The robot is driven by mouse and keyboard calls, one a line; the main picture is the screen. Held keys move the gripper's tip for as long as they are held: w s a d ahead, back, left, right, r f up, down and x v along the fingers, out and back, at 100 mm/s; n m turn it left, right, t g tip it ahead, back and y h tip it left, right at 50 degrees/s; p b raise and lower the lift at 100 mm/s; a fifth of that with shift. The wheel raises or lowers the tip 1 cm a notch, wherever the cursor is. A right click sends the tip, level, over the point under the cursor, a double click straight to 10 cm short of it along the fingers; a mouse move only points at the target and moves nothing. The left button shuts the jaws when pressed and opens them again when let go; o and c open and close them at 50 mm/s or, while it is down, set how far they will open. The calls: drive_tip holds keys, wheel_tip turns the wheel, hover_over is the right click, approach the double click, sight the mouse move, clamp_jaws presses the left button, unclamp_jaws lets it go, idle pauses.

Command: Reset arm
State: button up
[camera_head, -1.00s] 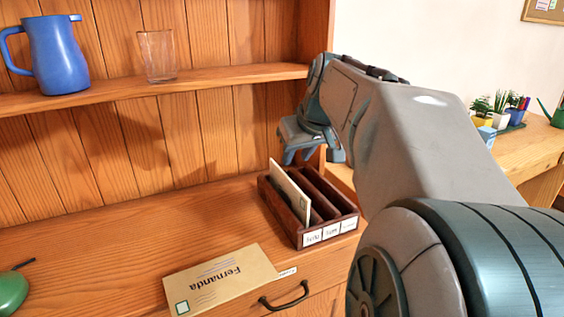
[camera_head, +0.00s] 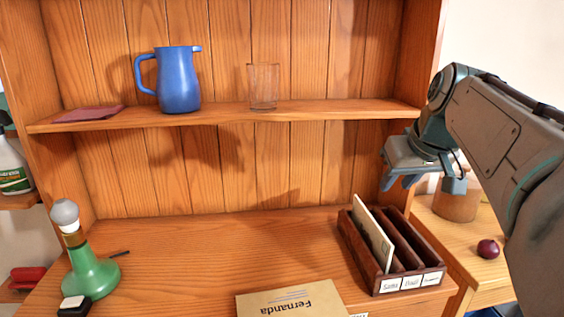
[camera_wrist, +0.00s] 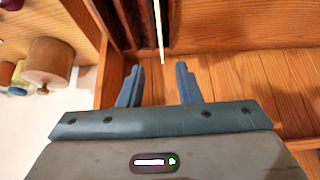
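My gripper (camera_head: 425,183) is at the right in the head view, above and behind the dark wooden letter sorter (camera_head: 408,243). In the wrist view its two blue fingers (camera_wrist: 160,85) are apart with nothing between them. The sorter stands at the right end of the hutch counter. A pale envelope (camera_head: 373,234) stands in its leftmost compartment. The sorter (camera_wrist: 128,25) and the envelope's edge (camera_wrist: 160,28) also show at the top of the wrist view, beyond the fingers.
An envelope marked "Fernanda" (camera_head: 292,301) lies at the counter's front edge. A green-based object (camera_head: 90,270) stands at the left. A blue pitcher (camera_head: 178,80) and a glass (camera_head: 263,87) stand on the shelf. A wooden canister (camera_wrist: 49,65) is beside the hutch. The middle counter is clear.

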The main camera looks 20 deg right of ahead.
drive_tip(key=a+f+n+g+y+p, duration=0.15)
drive_tip(key=a+p, duration=0.25)
drive_tip(key=a, duration=0.4)
drive_tip(key=a+f+p, duration=0.2)
drive_tip(key=a+p, duration=0.3)
drive_tip(key=a, duration=0.2)
drive_tip(key=s+a+f+g+p, duration=0.1)
drive_tip(key=s+a+f+p, duration=0.1)
drive_tip(key=a+f, duration=0.1)
drive_tip(key=s+a+f+n+g+p, duration=0.1)
drive_tip(key=s+a+f+p, duration=0.1)
drive_tip(key=a, duration=0.4)
drive_tip(key=shift+s+a+f, duration=0.25)
drive_tip(key=shift+s+f, duration=0.2)
drive_tip(key=shift+s, duration=0.2)
